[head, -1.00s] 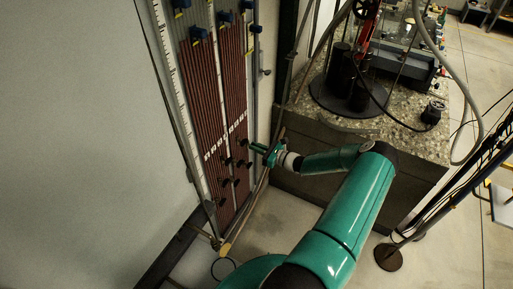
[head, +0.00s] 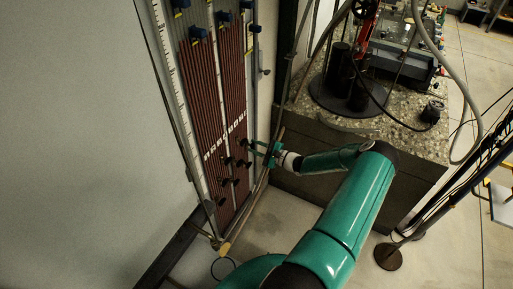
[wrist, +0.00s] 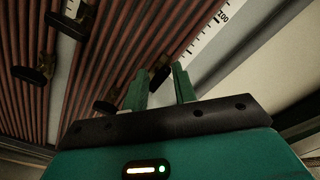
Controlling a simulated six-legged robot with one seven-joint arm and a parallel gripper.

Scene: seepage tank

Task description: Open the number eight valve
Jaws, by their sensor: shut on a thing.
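The tube panel (head: 225,95) on the left carries reddish-brown tubes with a row of white labels and several small black valve handles below it. The label numbers are too small to read, so I cannot tell which valve is number eight. My green gripper (head: 268,150) is at the panel's right edge, by the rightmost handles. In the wrist view the two fingers (wrist: 159,88) are shut on a black valve handle (wrist: 160,72), which shows between and beyond their tips. Another black valve handle (wrist: 107,105) is just left of the left finger.
More black handles (wrist: 30,75) are farther left in the wrist view. A ruler scale (wrist: 212,25) runs along the panel's edge. A stone-topped bench (head: 395,130) with equipment stands to the right. Bare floor (head: 275,225) lies below the panel.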

